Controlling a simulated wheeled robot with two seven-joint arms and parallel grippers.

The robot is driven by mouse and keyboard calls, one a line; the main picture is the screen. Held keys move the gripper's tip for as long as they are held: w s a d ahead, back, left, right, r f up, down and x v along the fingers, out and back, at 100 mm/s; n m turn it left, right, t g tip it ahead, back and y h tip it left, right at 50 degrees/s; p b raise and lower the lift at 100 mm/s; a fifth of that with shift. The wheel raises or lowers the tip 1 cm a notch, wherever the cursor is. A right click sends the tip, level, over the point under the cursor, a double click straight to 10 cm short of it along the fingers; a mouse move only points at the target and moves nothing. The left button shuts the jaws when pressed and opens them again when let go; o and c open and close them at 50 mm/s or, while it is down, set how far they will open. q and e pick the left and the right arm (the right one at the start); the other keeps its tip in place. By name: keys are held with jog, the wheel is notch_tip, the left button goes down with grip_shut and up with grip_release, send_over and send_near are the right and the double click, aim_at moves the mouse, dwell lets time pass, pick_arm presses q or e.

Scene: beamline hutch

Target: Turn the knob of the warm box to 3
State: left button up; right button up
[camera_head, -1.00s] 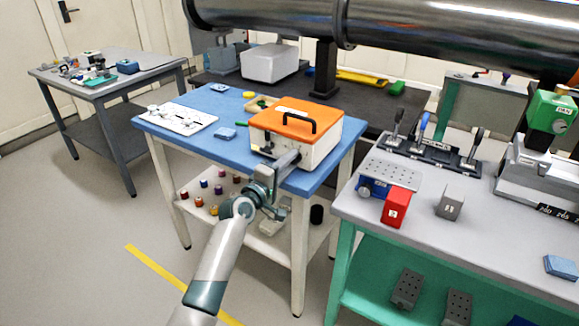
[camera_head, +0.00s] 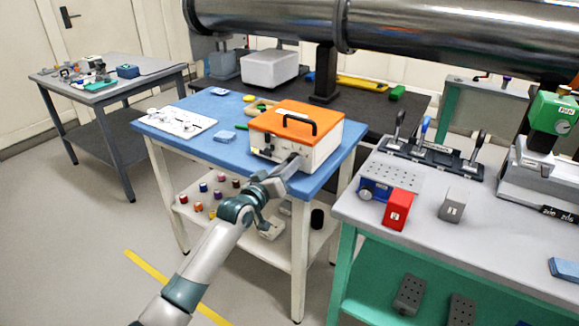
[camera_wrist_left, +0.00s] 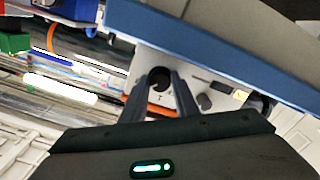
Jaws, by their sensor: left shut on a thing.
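The warm box (camera_head: 326,148) is a white box with an orange lid and a black handle, on the blue-topped table. My left gripper (camera_head: 297,160) reaches its front face from the lower left. In the left wrist view, my left gripper (camera_wrist_left: 168,80) has its two dark fingers on either side of a round dark knob (camera_wrist_left: 159,75) on the white front panel, and is shut on it. The dial's numbers and the knob's setting are too small to read. My right gripper is not in view.
A grey bench (camera_head: 430,205) at right carries a red block (camera_head: 397,209) and levers. A large metal pipe (camera_head: 420,30) crosses behind, above the box.

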pick_arm(q)
jog(key=shift+f+m, duration=0.15)
jog(key=shift+m, duration=1.15)
jog(key=o, duration=1.1)
jog(key=shift+c, duration=0.2)
jog(key=b+v, duration=0.1)
jog(key=v, duration=1.6)
jog(key=shift+s, duration=0.2)
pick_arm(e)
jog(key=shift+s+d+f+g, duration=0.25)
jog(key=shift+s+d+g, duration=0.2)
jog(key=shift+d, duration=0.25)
pick_arm(q)
jog(key=shift+a, duration=0.15)
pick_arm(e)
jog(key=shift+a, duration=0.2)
